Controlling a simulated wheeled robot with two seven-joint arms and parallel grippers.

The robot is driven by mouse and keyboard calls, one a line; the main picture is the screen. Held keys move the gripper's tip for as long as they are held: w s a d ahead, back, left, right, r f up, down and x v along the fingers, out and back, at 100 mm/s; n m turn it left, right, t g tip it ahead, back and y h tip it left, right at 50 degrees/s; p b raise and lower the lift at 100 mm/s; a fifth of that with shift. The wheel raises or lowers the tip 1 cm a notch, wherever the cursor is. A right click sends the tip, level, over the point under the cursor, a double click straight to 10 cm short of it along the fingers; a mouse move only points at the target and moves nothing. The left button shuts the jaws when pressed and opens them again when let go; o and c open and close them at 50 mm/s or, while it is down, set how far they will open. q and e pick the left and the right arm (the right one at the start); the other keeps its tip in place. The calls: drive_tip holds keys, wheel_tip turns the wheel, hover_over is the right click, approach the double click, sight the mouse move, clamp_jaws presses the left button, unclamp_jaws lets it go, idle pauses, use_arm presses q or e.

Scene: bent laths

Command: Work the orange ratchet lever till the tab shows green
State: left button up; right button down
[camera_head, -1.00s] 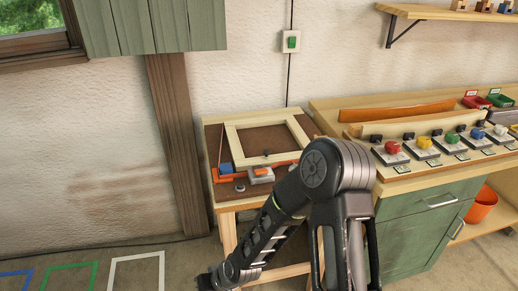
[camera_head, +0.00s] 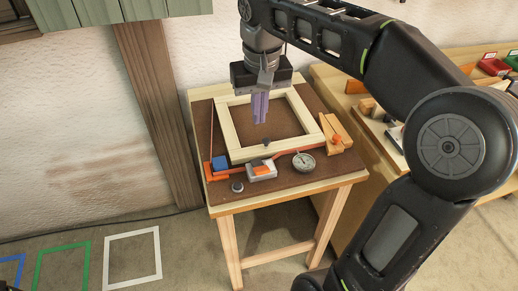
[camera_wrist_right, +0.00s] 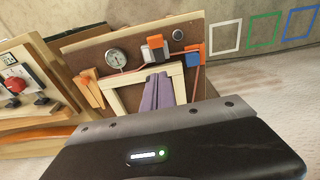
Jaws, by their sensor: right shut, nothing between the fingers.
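The ratchet (camera_head: 261,173) is a small grey block with an orange lever (camera_head: 262,168) lying on top, near the front edge of the small table. It also shows in the wrist view (camera_wrist_right: 152,50). An orange strap (camera_head: 290,153) runs from it along the pale wooden frame (camera_head: 229,129). A tab's colour cannot be made out. My right gripper (camera_head: 260,118) points down over the frame's opening, behind the ratchet and apart from it. Its purple fingers (camera_wrist_right: 157,95) are shut and empty. My left gripper is not in view.
A round gauge (camera_head: 303,161) lies right of the ratchet and a dark round knob (camera_head: 237,187) left of it. A blue corner block (camera_head: 221,163) sits at the frame's front left, a wooden clamp (camera_head: 335,134) at the right. A workbench (camera_head: 358,140) stands to the right.

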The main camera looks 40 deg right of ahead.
hover_over(260, 168)
drive_tip(key=w, duration=0.1)
drive_tip(key=f, duration=0.9)
drive_tip(key=shift+w+d+f, duration=0.1)
drive_tip(key=shift+d+f, duration=0.15)
drive_tip(key=shift+f, duration=0.15)
drive_tip(key=shift+s+a+f, duration=0.1)
drive_tip(key=shift+s+f, duration=0.15)
drive_tip(key=shift+f, duration=0.4)
drive_tip(key=shift+s+a+f, duration=0.1)
drive_tip(key=shift+s+f, duration=0.15)
drive_tip(key=shift+f, duration=0.35)
drive_tip(key=shift+s+a+f, duration=0.1)
drive_tip(key=shift+s+f, duration=0.15)
drive_tip(key=shift+f, duration=0.4)
